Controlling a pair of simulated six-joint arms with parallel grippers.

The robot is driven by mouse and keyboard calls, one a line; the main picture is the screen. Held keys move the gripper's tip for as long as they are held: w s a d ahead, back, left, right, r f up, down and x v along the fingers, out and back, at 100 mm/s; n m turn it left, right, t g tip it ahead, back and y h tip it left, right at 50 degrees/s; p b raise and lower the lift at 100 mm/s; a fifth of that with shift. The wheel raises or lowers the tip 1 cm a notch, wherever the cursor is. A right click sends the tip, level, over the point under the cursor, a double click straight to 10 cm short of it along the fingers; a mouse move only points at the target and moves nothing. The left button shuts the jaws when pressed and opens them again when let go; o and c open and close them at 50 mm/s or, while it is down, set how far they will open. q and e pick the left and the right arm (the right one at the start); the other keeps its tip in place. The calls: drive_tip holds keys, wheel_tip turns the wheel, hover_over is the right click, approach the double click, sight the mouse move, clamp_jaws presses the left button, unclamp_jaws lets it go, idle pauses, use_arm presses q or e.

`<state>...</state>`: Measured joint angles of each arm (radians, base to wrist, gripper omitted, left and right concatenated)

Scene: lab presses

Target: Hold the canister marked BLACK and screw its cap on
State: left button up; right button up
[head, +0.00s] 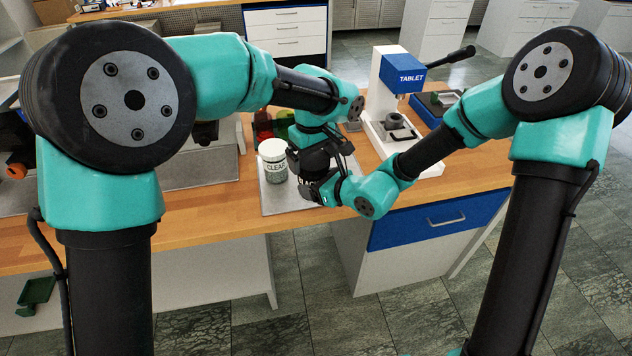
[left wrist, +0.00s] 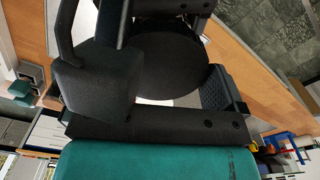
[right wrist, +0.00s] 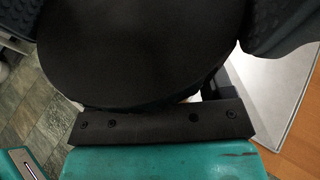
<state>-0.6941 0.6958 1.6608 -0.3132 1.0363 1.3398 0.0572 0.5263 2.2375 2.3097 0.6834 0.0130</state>
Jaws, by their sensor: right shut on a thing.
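The canister marked BLACK (head: 304,185) stands upright on the grey mat in the head view, mostly hidden by my grippers. Only part of its lettering shows. My right gripper (head: 318,190) is shut on this canister from the front right, low on its body. My left gripper (head: 316,168) points down over its top, and the fingertips are hidden in the head view. In the left wrist view a dark round shape (left wrist: 172,65), apparently the cap, lies by a ribbed finger. I cannot tell whether the left jaws grip it. A large dark round form (right wrist: 140,45) fills the right wrist view.
A canister marked CLEAR (head: 273,162) with a white lid stands close left on the grey mat (head: 275,204). Red (head: 262,125) and green (head: 282,122) items stand behind. The TABLET press (head: 393,95) is at back right. The bench's front edge is near.

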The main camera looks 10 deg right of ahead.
use_arm(q)
drive_tip(key=c, duration=0.6)
drive_tip(key=o, duration=0.7)
drive_tip(key=shift+r, duration=2.25)
wheel_tip(320, 180, up, 12)
